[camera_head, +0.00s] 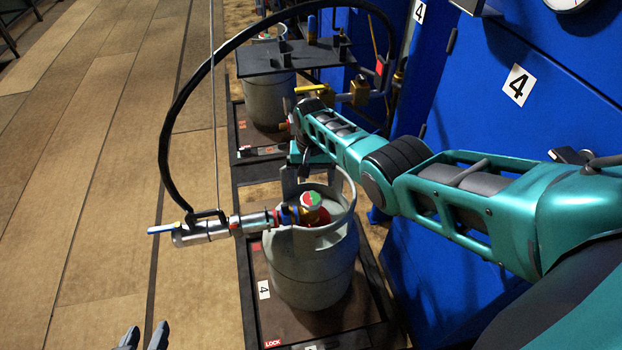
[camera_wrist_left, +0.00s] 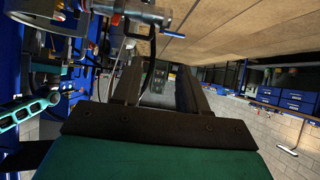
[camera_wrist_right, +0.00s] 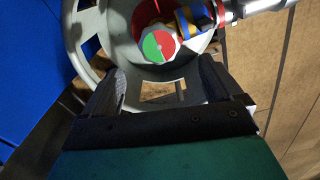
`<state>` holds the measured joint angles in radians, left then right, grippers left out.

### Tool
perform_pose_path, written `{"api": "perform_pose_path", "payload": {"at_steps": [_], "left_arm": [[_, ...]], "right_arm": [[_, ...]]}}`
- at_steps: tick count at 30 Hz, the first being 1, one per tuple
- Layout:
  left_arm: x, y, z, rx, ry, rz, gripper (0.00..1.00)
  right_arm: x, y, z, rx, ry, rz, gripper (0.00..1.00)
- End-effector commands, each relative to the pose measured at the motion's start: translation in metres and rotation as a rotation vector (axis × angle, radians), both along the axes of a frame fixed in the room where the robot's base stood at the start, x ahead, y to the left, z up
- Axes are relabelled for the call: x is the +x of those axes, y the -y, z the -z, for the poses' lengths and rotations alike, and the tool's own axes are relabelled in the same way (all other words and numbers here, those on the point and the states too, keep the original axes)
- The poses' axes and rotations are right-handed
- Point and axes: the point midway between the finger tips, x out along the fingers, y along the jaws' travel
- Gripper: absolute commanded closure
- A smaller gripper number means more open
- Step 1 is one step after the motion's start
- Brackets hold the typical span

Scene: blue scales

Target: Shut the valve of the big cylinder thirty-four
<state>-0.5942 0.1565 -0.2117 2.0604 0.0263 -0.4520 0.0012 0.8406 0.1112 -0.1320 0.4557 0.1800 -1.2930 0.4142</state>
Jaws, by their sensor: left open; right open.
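The big grey cylinder (camera_head: 312,268) stands upright on a dark scale platform. Its valve has a round red-and-green knob (camera_head: 312,199) inside the collar, and the knob also shows in the right wrist view (camera_wrist_right: 160,43). A filling head (camera_head: 205,230) with a blue lever is attached at the valve's left side. My right gripper (camera_wrist_right: 158,80) is open at the cylinder's collar; the knob lies ahead of its fingers, not visibly gripped. In the head view my right arm partly hides that gripper. My left gripper (camera_head: 143,335) is open and empty at the bottom left, away from the cylinder.
A black hose (camera_head: 165,140) arches over to the filling head. A second cylinder (camera_head: 268,100) stands behind, under a dark shelf plate (camera_head: 295,60). A blue cabinet (camera_head: 500,110) marked 4 borders the right. The wooden floor (camera_head: 90,180) at left is clear.

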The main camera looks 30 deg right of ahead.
Motion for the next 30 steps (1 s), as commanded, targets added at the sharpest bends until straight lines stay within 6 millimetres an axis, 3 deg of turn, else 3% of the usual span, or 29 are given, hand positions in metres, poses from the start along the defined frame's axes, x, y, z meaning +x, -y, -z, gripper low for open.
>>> {"api": "perform_pose_path", "payload": {"at_steps": [1,3,11,30], "left_arm": [[-0.001,-0.003,-0.010,0.006,0.000,-0.005,0.57],[-0.002,-0.008,-0.010,0.015,-0.003,-0.014,0.57],[-0.013,-0.019,-0.005,0.034,-0.024,-0.038,0.57],[-0.014,-0.021,-0.003,0.035,-0.025,-0.041,0.57]], "right_arm": [[0.000,0.000,-0.017,0.000,0.001,0.000,0.08],[0.000,0.000,-0.029,0.000,0.001,0.000,0.08],[0.000,0.001,-0.059,-0.001,0.000,0.000,0.08],[-0.001,0.000,-0.062,-0.001,-0.002,-0.001,0.08]]}}
